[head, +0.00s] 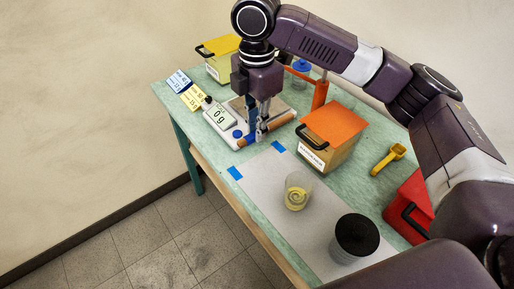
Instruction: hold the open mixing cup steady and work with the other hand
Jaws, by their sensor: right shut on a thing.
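The open mixing cup (297,191) is clear, with yellowish contents in it. It stands upright on the grey sheet on the green table, and no gripper touches it. My right gripper (261,133) points down beside the white scale (218,117), whose display reads 0 g. It is at the back of the table, well behind the cup. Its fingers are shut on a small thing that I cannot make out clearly. A brown rod (282,122) and a blue patch show right beside the fingertips. My left gripper is not in view.
A box with an orange lid (334,122), a yellow scoop (388,159) and a red case (411,207) line the right side. A yellow-lidded box (218,58) stands at the back. The sheet's left part is clear.

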